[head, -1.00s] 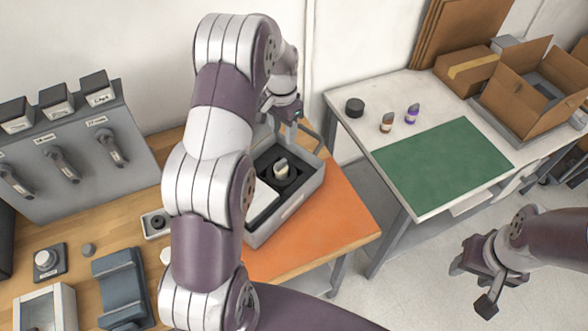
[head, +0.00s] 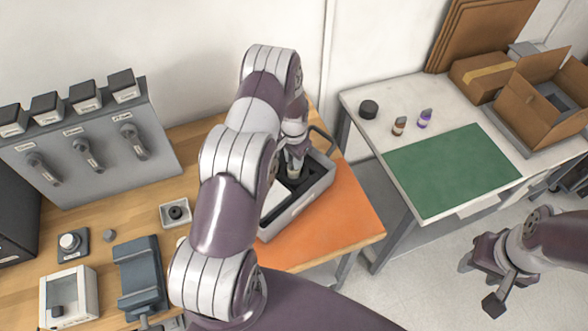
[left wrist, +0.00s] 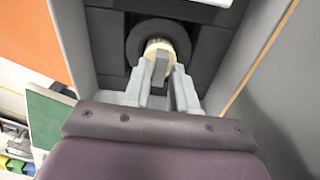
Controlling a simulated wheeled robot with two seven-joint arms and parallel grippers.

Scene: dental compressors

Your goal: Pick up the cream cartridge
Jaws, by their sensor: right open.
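The cream cartridge (left wrist: 157,45) stands in a round black holder (left wrist: 135,38) inside a grey tray (head: 297,215) on the workbench. Its grey top shows between the fingers in the left wrist view. My left gripper (head: 294,172) reaches down into the tray, its fingers (left wrist: 161,78) on either side of the cartridge top. I cannot tell whether they touch it. In the head view, the gripper and arm partly hide the cartridge. My right gripper (head: 480,282) is open and empty, over the floor at the lower right.
The tray's walls rise close around my left gripper. An orange mat (head: 345,220) lies beside it. A lever panel (head: 90,150) stands at left.

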